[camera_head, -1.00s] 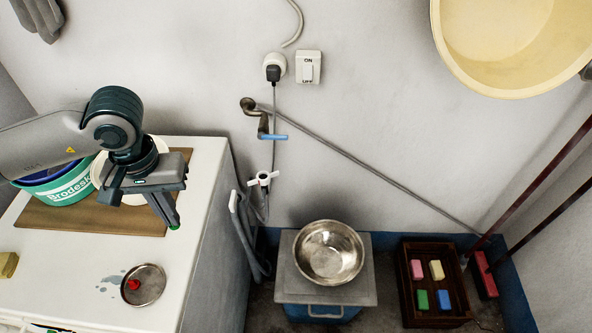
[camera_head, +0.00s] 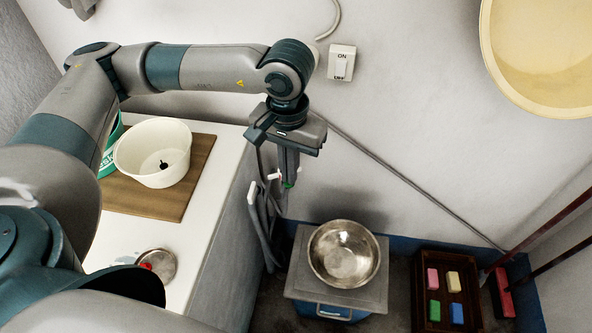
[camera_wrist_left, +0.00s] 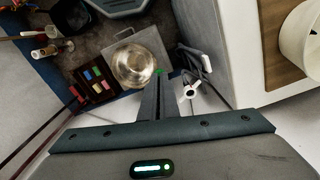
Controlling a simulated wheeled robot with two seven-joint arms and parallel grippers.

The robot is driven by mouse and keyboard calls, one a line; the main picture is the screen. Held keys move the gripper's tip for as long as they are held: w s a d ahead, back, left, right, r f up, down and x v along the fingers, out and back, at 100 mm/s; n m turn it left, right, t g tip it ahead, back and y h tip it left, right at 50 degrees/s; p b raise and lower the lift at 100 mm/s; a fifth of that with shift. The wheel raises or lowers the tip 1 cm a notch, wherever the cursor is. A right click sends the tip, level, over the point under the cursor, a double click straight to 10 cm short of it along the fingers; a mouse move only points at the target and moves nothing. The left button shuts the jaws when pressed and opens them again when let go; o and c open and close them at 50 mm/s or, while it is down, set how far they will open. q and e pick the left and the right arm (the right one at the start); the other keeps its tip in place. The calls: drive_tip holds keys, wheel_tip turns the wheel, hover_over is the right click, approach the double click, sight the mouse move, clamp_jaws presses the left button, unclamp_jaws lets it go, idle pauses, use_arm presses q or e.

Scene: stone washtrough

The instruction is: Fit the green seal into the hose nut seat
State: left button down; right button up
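My left gripper (camera_head: 288,183) points down in front of the wall, right of the white counter. Its fingers are together, with the small green seal (camera_wrist_left: 159,71) at the tips. The seal also shows as a green speck in the head view (camera_head: 288,185). A grey hose hangs at the counter's side. Its white end (camera_head: 252,193), apparently the hose nut, is left of and a little below the fingertips. It also shows in the wrist view (camera_wrist_left: 190,92), right of the fingers and apart from the seal. The seat inside it is too small to make out. My right gripper is out of view.
A white tap handle (camera_head: 274,176) sits close to the fingers. A steel bowl (camera_head: 344,253) stands on a grey lid below. A dark crate (camera_head: 420,296) holds colored blocks. On the counter are a white bowl (camera_head: 140,152) and a metal dish (camera_head: 163,262) with a red piece.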

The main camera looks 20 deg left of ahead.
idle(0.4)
use_arm(q)
drive_tip(key=w+d+f+n, duration=0.1)
drive_tip(key=w+f+n, duration=0.1)
drive_tip(key=w+n, duration=0.4)
drive_tip(key=w+d+f+n, duration=0.2)
drive_tip(key=w+n, duration=0.3)
drive_tip(key=n, duration=1)
drive_tip(key=shift+w+d, duration=0.25)
drive_tip(key=shift+w, duration=0.1)
drive_tip(key=shift+a+f, duration=0.1)
drive_tip(key=shift+f, duration=0.1)
drive_tip(key=a+f+p, duration=0.1)
drive_tip(key=a+f, duration=0.1)
drive_tip(key=a, duration=0.1)
drive_tip(key=a+f+p, duration=0.2)
drive_tip(key=a, duration=0.2)
drive_tip(key=w+a+f+p, duration=0.1)
drive_tip(key=a+f, duration=0.1)
drive_tip(key=a, duration=0.2)
drive_tip(key=shift+a+f+p, duration=0.2)
drive_tip(key=shift+f+p, duration=0.1)
drive_tip(key=shift+f, duration=0.15)
drive_tip(key=shift+f, duration=0.1)
